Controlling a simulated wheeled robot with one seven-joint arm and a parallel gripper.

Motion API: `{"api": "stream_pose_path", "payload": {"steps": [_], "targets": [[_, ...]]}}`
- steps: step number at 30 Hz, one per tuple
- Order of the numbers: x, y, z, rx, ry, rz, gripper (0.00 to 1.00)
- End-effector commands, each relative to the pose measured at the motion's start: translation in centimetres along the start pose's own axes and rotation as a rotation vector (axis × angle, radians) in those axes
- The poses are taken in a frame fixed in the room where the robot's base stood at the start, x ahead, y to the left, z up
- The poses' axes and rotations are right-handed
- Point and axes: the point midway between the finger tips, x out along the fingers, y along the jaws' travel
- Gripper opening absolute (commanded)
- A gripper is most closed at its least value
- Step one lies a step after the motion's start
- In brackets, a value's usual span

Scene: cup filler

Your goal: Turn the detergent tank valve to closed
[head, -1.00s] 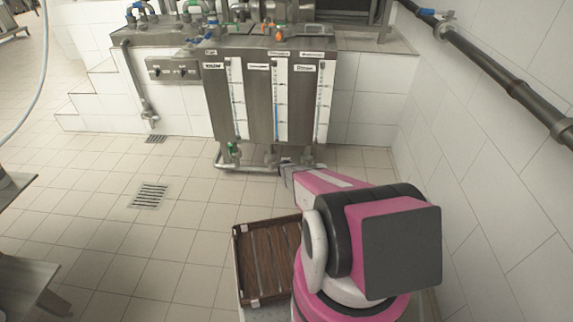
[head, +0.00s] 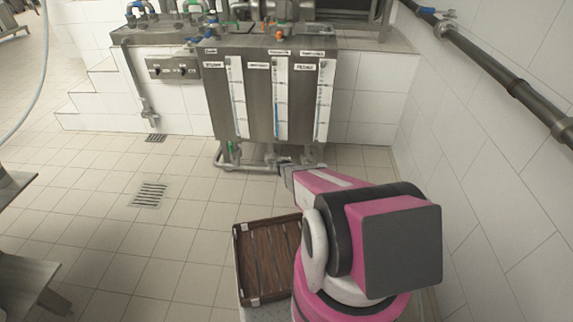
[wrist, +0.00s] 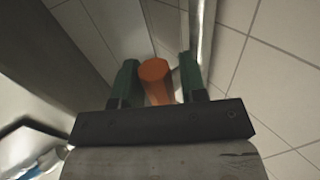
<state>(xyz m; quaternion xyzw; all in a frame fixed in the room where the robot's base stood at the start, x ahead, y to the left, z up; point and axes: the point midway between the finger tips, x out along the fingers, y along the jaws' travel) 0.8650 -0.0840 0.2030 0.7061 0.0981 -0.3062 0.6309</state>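The steel tank unit (head: 262,100) stands against the far wall in the head view, with level gauges and small labels too blurred to read surely. Pipes and valves run along its foot. My gripper (head: 284,168) is low at that foot, and its fingers are hard to make out there. In the wrist view my gripper (wrist: 157,66) has two green fingers apart, one on each side of an orange valve handle (wrist: 155,72). A narrow gap shows on the right of the handle; contact on the left is unclear. The valve body is hidden.
A green-handled valve (head: 231,147) sits at the tank's lower left. A brown slatted tray (head: 240,262) is beside my arm. A tiled wall (head: 500,170) with a dark pipe (head: 490,68) bounds the right. The floor around the drain grate (head: 149,194) is clear.

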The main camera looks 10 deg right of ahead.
Motion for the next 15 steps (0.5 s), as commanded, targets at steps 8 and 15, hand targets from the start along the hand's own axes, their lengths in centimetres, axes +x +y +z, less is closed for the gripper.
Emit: {"api": "stream_pose_path", "payload": {"steps": [8,15], "targets": [[-5.5,0.0,0.1,0.001,0.0,-0.001,0.39],[-8.8,-0.1,0.0,0.003,0.001,-0.002,0.39]]}}
